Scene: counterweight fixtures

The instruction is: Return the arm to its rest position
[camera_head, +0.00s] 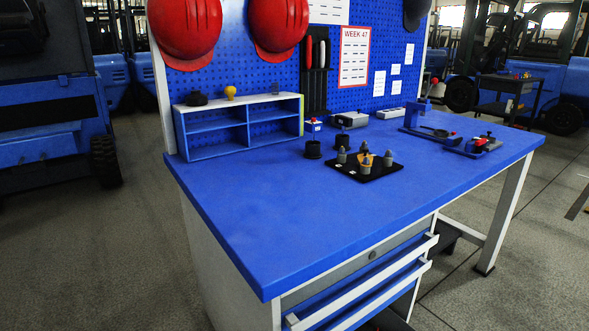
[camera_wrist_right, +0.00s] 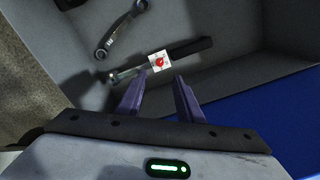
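My right gripper (camera_wrist_right: 158,80) shows in the right wrist view, with two purple fingers apart and nothing between them. Its fingertips point at a small white block with a red knob (camera_wrist_right: 159,61), which appears just beyond them. I cannot tell the exact gap. Neither arm shows in the head view, and my left gripper is in no view.
The wrist view shows a grey-walled recess holding a wrench (camera_wrist_right: 118,30) and a black-handled tool (camera_wrist_right: 190,48). In the head view, the blue workbench (camera_head: 255,220) carries a shelf (camera_head: 215,133) and a black tray with several pegs (camera_head: 378,171). Its front left is clear.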

